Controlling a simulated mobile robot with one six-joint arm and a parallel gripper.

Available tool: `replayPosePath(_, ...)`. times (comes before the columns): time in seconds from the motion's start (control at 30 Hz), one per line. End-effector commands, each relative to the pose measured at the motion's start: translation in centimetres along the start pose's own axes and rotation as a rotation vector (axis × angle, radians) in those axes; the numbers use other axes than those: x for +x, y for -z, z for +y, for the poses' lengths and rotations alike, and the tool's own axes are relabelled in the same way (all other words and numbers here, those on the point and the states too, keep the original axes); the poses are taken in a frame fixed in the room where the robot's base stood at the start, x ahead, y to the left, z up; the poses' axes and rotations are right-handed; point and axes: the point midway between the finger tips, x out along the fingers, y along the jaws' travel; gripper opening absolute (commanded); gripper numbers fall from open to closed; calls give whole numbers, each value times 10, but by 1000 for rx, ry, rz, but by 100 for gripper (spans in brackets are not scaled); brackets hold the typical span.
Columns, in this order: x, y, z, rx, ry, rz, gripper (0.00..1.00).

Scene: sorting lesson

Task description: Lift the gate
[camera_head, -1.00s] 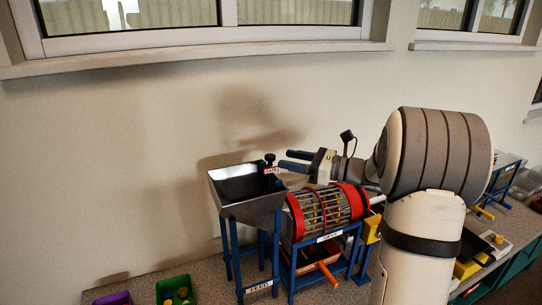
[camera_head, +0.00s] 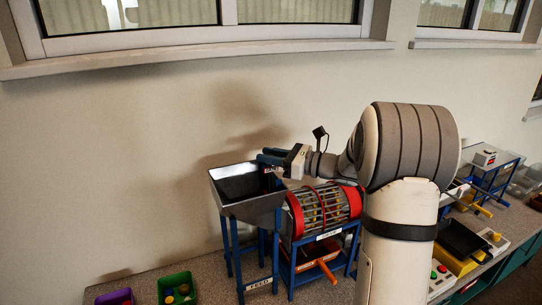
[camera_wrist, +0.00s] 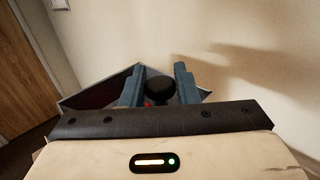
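The gate's round black knob (camera_wrist: 160,88) shows between my two blue fingers in the wrist view, with a bit of red below it. The gate plate itself is hidden.
A red-ended drum cage (camera_head: 322,208) stands right of the hopper on a blue frame, with an orange-handled tray (camera_head: 322,262) below. Green (camera_head: 176,289) and purple (camera_head: 114,298) bins are at lower left. The wall is close behind.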

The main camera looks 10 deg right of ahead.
Motion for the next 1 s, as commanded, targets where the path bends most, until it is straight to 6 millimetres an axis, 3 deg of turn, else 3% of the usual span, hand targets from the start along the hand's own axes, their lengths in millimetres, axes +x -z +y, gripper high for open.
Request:
replayPosePath(0.33,0,0,0,0,1,0,0)
replayPosePath(0.63,-1,-5,0,-1,2,0,0)
replayPosePath(1.0,-1,-74,-1,-3,3,-1,0)
